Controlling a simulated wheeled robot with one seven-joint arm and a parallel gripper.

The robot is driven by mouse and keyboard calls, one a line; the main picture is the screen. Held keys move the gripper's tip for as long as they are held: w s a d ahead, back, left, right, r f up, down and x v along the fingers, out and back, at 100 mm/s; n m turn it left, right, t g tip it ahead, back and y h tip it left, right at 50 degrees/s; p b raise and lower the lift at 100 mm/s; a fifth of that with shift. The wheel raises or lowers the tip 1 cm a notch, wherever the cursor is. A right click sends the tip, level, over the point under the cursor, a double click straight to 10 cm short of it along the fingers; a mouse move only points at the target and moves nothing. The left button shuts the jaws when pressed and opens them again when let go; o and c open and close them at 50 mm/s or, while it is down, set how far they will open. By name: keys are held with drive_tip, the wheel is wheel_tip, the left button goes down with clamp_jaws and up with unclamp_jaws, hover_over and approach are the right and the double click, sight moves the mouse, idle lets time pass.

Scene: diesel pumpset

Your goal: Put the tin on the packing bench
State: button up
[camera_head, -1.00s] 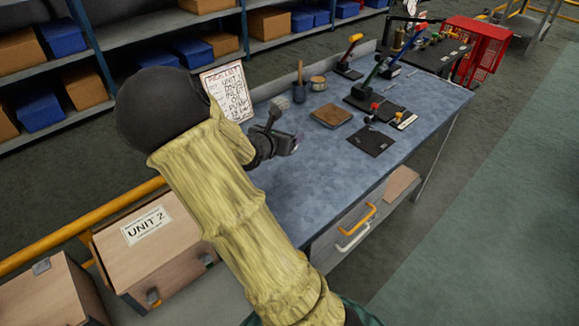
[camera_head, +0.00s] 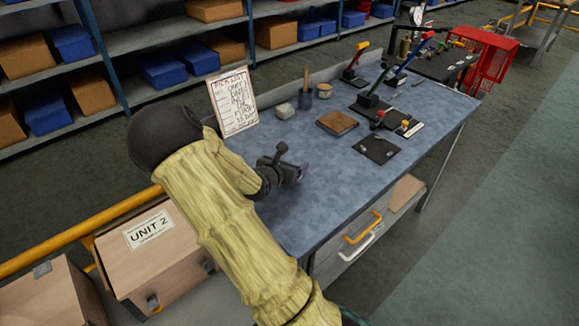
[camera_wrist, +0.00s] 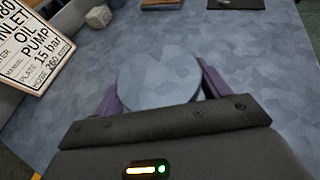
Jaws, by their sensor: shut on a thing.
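My gripper (camera_wrist: 155,95) is shut on a round, flat-topped grey-blue thing, which looks like the tin (camera_wrist: 158,78). The purple fingers stand on either side of it. Its top nearly matches the bench surface in colour, and its sides are hidden from the wrist camera. In the head view my gripper (camera_head: 296,173) is over the near left part of the blue-grey packing bench (camera_head: 345,185); the tin cannot be made out there. I cannot tell whether the tin touches the bench top.
Behind are a pale block (camera_head: 285,111), a cup (camera_head: 305,98) and a small pot (camera_head: 325,90). A brown pad (camera_head: 337,123), dark mat (camera_head: 377,149) and lever tools (camera_head: 372,99) lie further right. The near bench top is clear.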

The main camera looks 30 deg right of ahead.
drive_tip(key=shift+f, duration=0.6)
drive_tip(key=shift+f, duration=0.2)
drive_tip(key=o, duration=1.3)
drive_tip(key=shift+r, duration=0.1)
drive_tip(key=shift+r, duration=0.15)
drive_tip(key=v, duration=1.2)
drive_tip(key=shift+p, duration=0.45)
